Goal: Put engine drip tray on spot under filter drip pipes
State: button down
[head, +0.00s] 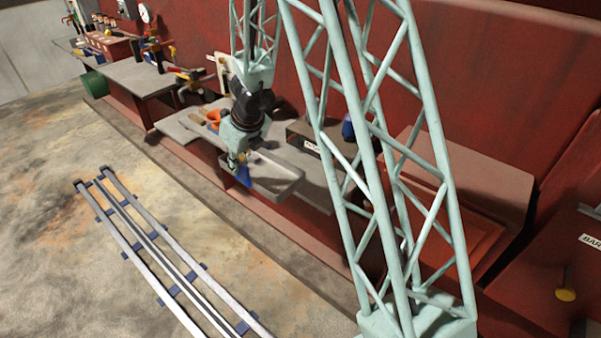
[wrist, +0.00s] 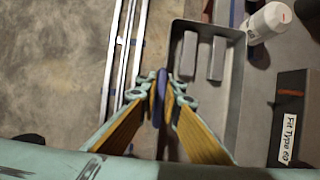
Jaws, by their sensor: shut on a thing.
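The engine drip tray is a shallow grey metal tray (head: 287,190) at the near edge of a grey bench in the head view. In the wrist view the tray (wrist: 235,85) lies right of my fingers, with grey bars inside. My gripper (head: 243,176) is at the tray's left side. In the wrist view my gripper (wrist: 159,95) is shut on a narrow blue piece at the tray's left wall, seemingly its grip. Whether the tray rests on the bench or is lifted is unclear. I cannot make out the filter drip pipes or the spot under them.
A dark box (wrist: 295,120) with a white label stands right of the tray. A white bottle (wrist: 268,22) stands beyond it. An orange item (head: 213,117) lies on the bench (head: 318,190) behind my gripper. Rails (head: 160,245) run along the open floor.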

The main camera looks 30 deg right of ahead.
aim_at(280, 158)
jog(key=shift+d, duration=0.1)
jog(key=d, duration=0.4)
jog(key=d+f, duration=0.1)
jog(key=d, duration=0.4)
jog(key=d+p, duration=0.1)
jog(key=d, duration=0.4)
jog(key=shift+w+d+f, duration=0.2)
jog(key=shift+w, duration=0.05)
jog(key=shift+d, duration=0.5)
jog(key=shift+d+f, duration=0.2)
jog(key=shift+f, duration=0.1)
jog(key=shift+f+b, duration=0.9)
jog(key=shift+f, duration=0.6)
jog(key=shift+f, duration=0.1)
